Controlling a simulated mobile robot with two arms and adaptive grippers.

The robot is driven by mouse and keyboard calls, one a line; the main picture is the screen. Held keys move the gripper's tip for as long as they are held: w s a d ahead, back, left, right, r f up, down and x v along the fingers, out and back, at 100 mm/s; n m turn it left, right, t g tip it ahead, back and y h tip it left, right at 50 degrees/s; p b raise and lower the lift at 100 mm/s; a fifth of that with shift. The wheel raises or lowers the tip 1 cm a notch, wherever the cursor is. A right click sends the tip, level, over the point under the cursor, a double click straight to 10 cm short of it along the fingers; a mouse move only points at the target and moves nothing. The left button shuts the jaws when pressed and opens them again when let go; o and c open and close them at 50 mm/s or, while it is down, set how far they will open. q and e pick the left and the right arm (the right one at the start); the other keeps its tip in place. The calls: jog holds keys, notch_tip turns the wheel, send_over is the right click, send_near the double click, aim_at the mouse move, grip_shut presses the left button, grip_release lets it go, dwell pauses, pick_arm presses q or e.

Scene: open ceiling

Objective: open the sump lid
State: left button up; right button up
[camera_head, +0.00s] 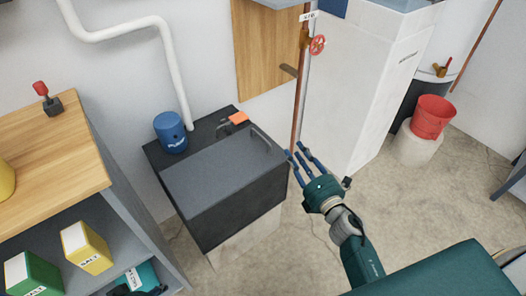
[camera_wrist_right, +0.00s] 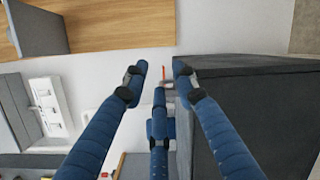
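The sump is a dark box (camera_head: 240,208) against the wall in the head view. A dark handle (camera_head: 262,138) stands at the lid's back right edge. My right gripper (camera_head: 303,160) has its blue fingers spread, open and empty, just right of the box near the handle's height in the picture. In the right wrist view, my fingertips (camera_wrist_right: 158,73) are apart, with the dark box (camera_wrist_right: 270,105) close on the right. Contact cannot be told. My left gripper is not in view.
A blue canister (camera_head: 170,131) and an orange item (camera_head: 238,118) sit on the strip behind the lid. A copper pipe (camera_head: 299,90) rises right behind the box. A shelf unit (camera_head: 60,145) stands left.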

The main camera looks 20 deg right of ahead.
aim_at(267, 142)
jog(key=a+n+y, duration=0.1)
jog(key=n, duration=0.1)
jog(key=a+n+y, duration=0.1)
jog(key=n, duration=0.2)
jog(key=a+n+y+b, duration=0.1)
jog(key=a+n+y, duration=0.1)
jog(key=n, duration=0.1)
jog(key=shift+w, duration=0.2)
jog(key=shift+w+a+f+n+g, duration=0.1)
jog(key=shift+a+n+g, duration=0.1)
jog(key=shift+n+g, duration=0.25)
jog(key=shift+w+a+y, duration=0.15)
jog(key=shift+w+y, duration=0.15)
jog(key=b+x, duration=0.1)
jog(key=x, duration=0.8)
jog(key=shift+w, duration=0.15)
jog(key=shift+w+a, duration=0.15)
jog(key=shift+w, duration=0.15)
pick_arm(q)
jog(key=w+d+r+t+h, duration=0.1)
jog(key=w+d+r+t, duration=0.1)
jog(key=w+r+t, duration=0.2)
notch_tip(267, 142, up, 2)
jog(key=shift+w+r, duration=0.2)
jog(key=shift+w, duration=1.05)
pick_arm(e)
jog(key=shift+c, duration=0.3)
grip_shut()
